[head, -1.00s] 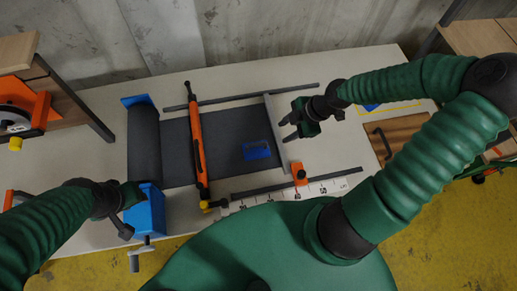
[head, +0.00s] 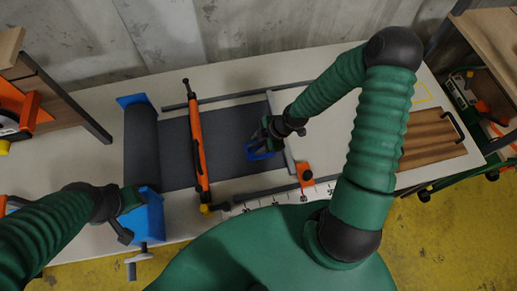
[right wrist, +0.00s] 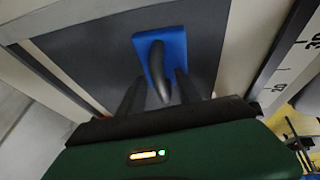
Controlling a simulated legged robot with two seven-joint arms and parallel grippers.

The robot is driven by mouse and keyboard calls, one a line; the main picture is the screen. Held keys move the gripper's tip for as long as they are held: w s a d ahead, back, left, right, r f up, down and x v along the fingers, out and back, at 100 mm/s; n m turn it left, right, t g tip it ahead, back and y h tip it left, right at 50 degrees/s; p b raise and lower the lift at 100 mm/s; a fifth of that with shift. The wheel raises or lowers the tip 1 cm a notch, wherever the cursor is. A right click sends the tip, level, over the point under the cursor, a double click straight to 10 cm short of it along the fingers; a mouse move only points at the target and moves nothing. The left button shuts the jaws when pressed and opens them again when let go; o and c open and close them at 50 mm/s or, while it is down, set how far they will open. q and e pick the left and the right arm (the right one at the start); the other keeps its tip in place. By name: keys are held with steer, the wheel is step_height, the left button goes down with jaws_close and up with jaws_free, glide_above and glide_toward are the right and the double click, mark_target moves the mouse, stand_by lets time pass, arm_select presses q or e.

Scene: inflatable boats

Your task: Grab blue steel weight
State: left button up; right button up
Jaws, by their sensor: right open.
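The blue steel weight (head: 260,151) lies on the dark grey sheet in the head view, partly hidden by my right gripper (head: 262,138). In the right wrist view the weight (right wrist: 172,50) is a blue block with a dark curved handle on top. The right gripper's two dark fingers (right wrist: 155,88) are open, one on each side of the handle's near end, and they do not grip it. My left gripper (head: 125,215) is beside the blue bracket (head: 149,214) at the roll's near end; its fingers are too hidden to read.
The dark grey sheet (head: 235,170) runs from a roll (head: 140,150) across the pale table. An orange bar (head: 199,150) crosses it left of the weight. An orange clamp (head: 305,174) and a ruler (head: 262,202) lie near the front edge. A wooden board (head: 430,138) lies at right.

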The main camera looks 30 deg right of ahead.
steer(key=shift+s+d, duration=0.1)
steer(key=shift+d, duration=0.25)
steer(key=shift+c, duration=2.1)
steer(key=shift+a, duration=0.35)
jaws_close()
steer(key=shift+d+r, duration=0.1)
steer(key=shift+d, duration=0.05)
